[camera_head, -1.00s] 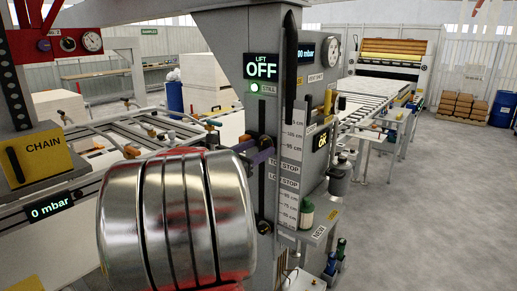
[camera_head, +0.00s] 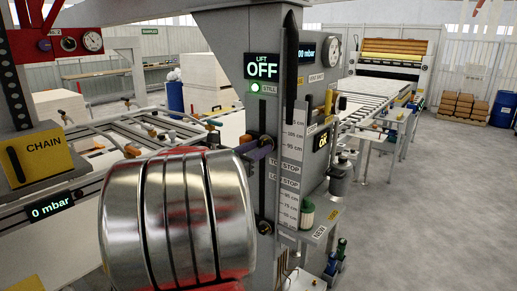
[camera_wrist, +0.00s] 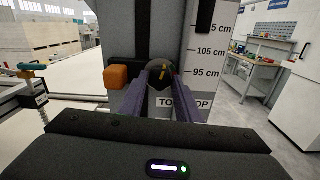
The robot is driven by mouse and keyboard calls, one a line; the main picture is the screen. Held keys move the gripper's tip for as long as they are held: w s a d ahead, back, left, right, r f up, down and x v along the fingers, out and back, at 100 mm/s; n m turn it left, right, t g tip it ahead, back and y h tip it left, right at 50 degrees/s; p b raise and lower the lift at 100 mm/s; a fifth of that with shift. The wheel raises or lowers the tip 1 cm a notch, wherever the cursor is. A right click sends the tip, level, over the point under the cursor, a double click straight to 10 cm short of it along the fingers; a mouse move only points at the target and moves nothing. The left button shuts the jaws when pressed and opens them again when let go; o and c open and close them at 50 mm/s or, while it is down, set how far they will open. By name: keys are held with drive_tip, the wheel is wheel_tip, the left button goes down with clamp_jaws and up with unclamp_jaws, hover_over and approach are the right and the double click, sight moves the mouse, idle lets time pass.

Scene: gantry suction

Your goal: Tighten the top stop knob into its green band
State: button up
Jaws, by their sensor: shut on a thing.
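In the wrist view the top stop knob (camera_wrist: 162,73) is a dark round knob with a yellow mark on its face. It sits on the grey column, just above the "TOP STOP" label (camera_wrist: 172,102). My gripper (camera_wrist: 161,76) is shut on the knob, with one purple finger on each side. In the head view my gripper (camera_head: 262,148) is at the column's slot, and the knob (camera_head: 267,142) is mostly hidden by the fingers. I cannot make out a green band around the knob in either view.
An orange block (camera_wrist: 119,77) sits left of the knob. A height scale (camera_head: 292,150) runs down the column's right side. The lift display (camera_head: 262,66) reads OFF, with a green STILL lamp. Open floor (camera_head: 440,190) lies to the right.

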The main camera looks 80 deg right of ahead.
drive_tip(key=shift+s+m, duration=0.15)
drive_tip(key=shift+m, duration=0.15)
drive_tip(key=shift+s+f+m, duration=0.1)
drive_tip(key=shift+m, duration=2.3)
drive_tip(key=o, duration=1.1)
drive_tip(key=shift+c, duration=0.2)
drive_tip(key=shift+a, duration=0.1)
